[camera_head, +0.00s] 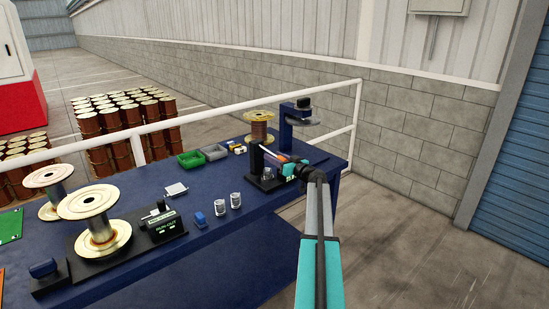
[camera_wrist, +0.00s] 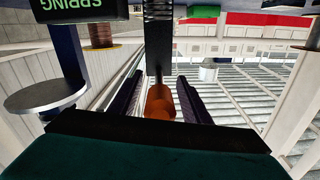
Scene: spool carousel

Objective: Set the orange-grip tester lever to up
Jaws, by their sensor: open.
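The orange grip (camera_wrist: 160,104) of the tester lever shows in the wrist view at the end of a dark shaft (camera_wrist: 157,55). My gripper (camera_wrist: 160,84) is open, with one dark finger on each side of the orange grip. Gaps show between the grip and both fingers. In the head view my gripper (camera_head: 277,158) is beside the black tester post (camera_head: 257,160) at the table's far end. The tester's black base (camera_head: 262,183) stands on the blue table. My gripper hides most of the lever there, so its exact angle is hard to tell.
Behind the tester stand a copper spool (camera_head: 262,130) and a blue column (camera_head: 286,128) with a grey disc. Green (camera_head: 190,159) and grey (camera_head: 215,152) bins lie left. A white railing (camera_head: 215,113) runs behind.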

